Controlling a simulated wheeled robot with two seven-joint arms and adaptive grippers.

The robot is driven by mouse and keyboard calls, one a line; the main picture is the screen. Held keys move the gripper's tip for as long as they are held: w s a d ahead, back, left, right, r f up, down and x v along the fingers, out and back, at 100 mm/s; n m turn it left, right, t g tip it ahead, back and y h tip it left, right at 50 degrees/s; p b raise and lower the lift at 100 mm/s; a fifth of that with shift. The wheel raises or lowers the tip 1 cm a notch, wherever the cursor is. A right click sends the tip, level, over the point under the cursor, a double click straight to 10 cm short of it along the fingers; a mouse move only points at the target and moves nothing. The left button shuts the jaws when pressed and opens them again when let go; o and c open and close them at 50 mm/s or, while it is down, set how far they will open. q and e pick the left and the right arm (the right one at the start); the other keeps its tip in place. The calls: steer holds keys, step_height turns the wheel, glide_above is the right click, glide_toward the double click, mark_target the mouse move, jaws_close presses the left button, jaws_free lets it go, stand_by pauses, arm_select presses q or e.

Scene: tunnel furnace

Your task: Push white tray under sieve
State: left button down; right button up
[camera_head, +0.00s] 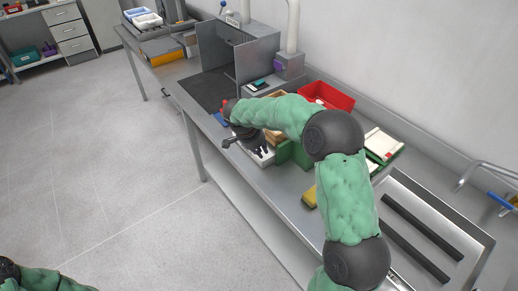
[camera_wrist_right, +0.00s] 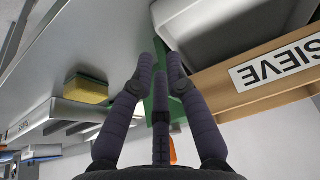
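The sieve (camera_wrist_right: 262,82) is a wooden box with an upside-down "SIEVE" label in the right wrist view. In the head view its wooden edge (camera_head: 274,137) shows partly behind my right arm. A pale, tray-like object (camera_wrist_right: 205,22), probably the white tray, lies beside the sieve at the top of the wrist view. My right gripper (camera_wrist_right: 160,66) has its fingertips drawn together with nothing visible between them, close to this object; contact cannot be told. In the head view my right gripper (camera_head: 238,138) hangs over the bench's front part. My left gripper is out of view.
A green block (camera_head: 293,152) stands by the sieve, with a yellow sponge (camera_head: 309,197) nearer the front edge. A red bin (camera_head: 326,96) is behind. A grey metal enclosure (camera_head: 232,55) stands farther along the bench. The floor in front is clear.

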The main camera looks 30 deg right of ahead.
mark_target(270, 166)
steer(key=b+x, duration=0.2)
steer(key=x, duration=0.7)
jaws_close()
